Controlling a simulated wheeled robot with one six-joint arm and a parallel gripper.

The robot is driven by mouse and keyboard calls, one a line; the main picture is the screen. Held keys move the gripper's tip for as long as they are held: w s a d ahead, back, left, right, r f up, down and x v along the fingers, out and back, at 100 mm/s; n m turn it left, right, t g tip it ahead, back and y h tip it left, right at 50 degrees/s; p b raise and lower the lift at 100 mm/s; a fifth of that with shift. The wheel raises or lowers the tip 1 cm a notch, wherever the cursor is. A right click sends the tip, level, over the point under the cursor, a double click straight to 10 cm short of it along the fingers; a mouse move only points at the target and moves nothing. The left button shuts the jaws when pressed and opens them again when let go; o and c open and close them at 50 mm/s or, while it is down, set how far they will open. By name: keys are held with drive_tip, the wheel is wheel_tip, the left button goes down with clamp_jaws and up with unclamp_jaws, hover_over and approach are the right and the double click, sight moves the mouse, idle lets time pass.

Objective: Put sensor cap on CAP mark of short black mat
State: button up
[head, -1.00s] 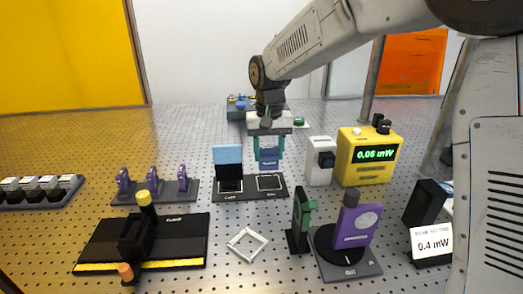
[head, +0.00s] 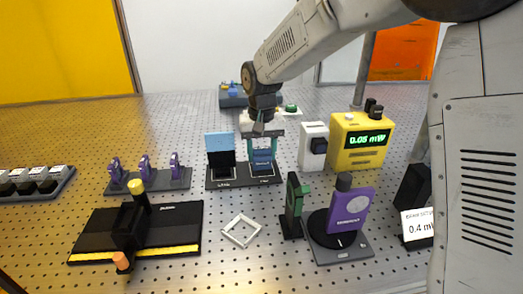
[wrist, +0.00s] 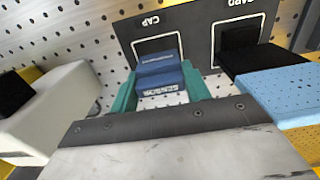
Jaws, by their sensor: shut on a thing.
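The sensor cap is a dark blue block (wrist: 160,72) with white lettering, held between the green fingers of my gripper (wrist: 163,88). In the head view the cap (head: 262,160) hangs from my gripper (head: 263,152) at the right half of the short black mat (head: 243,172). In the wrist view the CAP label and part of its white square outline show on the mat (wrist: 193,32) just beyond the cap. The cap covers part of the outline. I cannot tell whether its underside touches the mat.
A light blue card on a black base (head: 220,142) stands on the mat's left mark, close beside my gripper. A white box (head: 313,146) and the yellow power meter (head: 358,140) stand to the right. A white square frame (head: 241,230) lies in front.

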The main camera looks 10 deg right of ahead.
drive_tip(key=shift+f, duration=0.4)
idle(0.4)
drive_tip(key=o, duration=0.9)
drive_tip(key=shift+r, duration=3.55)
drive_tip(key=s+d+r+t, duration=0.2)
drive_tip(key=s+d+r, duration=0.3)
drive_tip(key=s+d, duration=0.25)
drive_tip(key=s+d+r+t, duration=0.2)
drive_tip(key=s+d+r, duration=0.3)
drive_tip(key=s, duration=0.4)
drive_tip(key=s+d+f+g, duration=0.1)
drive_tip(key=s+f, duration=0.1)
drive_tip(key=s, duration=0.3)
drive_tip(key=s+d+f+g, duration=0.1)
drive_tip(key=s+d+f, duration=0.1)
drive_tip(key=s, duration=0.4)
drive_tip(key=s+d+f, duration=0.2)
drive_tip(key=s, duration=0.4)
drive_tip(key=shift+s+f+g, duration=0.25)
drive_tip(key=shift+f+g, duration=0.15)
